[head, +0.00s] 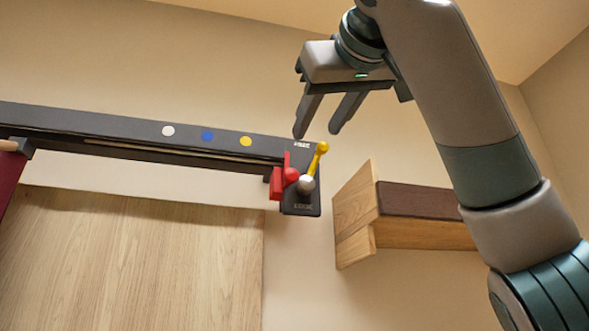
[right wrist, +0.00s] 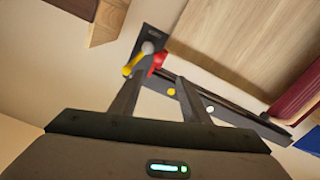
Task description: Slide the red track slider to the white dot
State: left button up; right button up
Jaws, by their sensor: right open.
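The red track slider (head: 277,182) sits at the right end of a dark track rail (head: 100,125) on the wall. The white dot (head: 168,131) is on the rail toward the left, with blue and yellow dots between it and the slider. My right gripper (head: 318,132) is open and empty, above the right end of the rail and apart from the slider. In the right wrist view the slider (right wrist: 158,62) shows beyond the open fingers (right wrist: 160,92), and the white dot (right wrist: 210,109) shows to the right. My left gripper is not in view.
A yellow lever (head: 319,155) with a grey-white knob (head: 306,184) stands just right of the slider on a dark end plate. A wooden block-like shelf (head: 355,215) juts out at the right. A wood panel (head: 130,260) lies below the rail. A dark red thing (head: 8,175) is at the far left.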

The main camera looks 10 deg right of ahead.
jog(key=shift+s+r, duration=0.1)
jog(key=shift+r, duration=0.05)
dwell(0.3)
jog(key=p, duration=0.3)
send_near(292, 173)
jog(key=w+p, duration=0.3)
jog(key=w, duration=0.4)
jog(key=shift+w, duration=0.25)
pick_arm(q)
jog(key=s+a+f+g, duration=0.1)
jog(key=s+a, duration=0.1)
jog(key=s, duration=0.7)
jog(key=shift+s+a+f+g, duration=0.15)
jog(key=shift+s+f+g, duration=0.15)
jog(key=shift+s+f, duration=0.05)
pick_arm(e)
jog(key=shift+w+a, duration=0.1)
jog(key=shift+w, duration=0.45)
jog(key=shift+c, duration=0.5)
grip_shut()
